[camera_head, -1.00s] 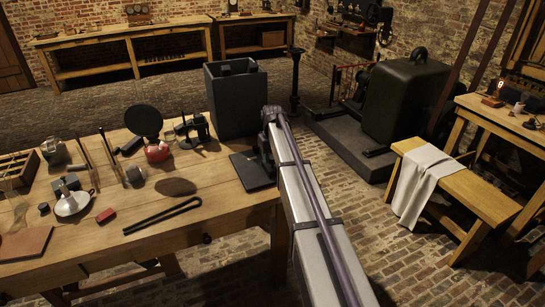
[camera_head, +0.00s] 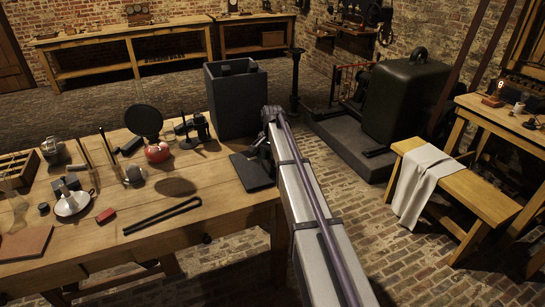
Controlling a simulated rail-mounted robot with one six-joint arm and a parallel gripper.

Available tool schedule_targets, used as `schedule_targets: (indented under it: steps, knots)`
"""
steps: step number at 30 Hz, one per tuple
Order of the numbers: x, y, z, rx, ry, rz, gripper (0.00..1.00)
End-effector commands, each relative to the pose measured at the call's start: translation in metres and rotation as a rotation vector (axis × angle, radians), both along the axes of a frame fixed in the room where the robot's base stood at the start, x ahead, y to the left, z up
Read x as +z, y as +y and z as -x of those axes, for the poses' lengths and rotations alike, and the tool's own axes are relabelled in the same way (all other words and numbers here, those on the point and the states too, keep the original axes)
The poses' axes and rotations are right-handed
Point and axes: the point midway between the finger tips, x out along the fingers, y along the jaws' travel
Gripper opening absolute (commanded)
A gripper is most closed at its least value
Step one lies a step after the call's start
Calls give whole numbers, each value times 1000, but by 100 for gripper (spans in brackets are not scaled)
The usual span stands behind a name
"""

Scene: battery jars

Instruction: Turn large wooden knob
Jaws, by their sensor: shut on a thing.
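I cannot make out a large wooden knob in this view. A small dark round knob (camera_head: 207,239) shows on the front of the wooden table (camera_head: 160,245). My arm runs from the bottom right up to the table's right end, beside a dark open box. A dark part of my wrist shows just left of the arm, above a dark flat slab (camera_head: 252,172). My gripper's jaws and whatever they touch are hidden behind the arm.
The dark open box (camera_head: 232,105) stands at the table's back right corner. A black rod tool (camera_head: 162,215), a red round vessel (camera_head: 157,152) and several small items lie on the table. A bench with a white cloth (camera_head: 428,180) stands to the right across brick floor.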

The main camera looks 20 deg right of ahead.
Motion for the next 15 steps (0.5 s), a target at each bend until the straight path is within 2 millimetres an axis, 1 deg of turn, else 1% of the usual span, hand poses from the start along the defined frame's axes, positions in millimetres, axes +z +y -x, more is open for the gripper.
schedule_targets:
  steps: [15]
  knots:
    - [0,0,1,-486,1,0,22]
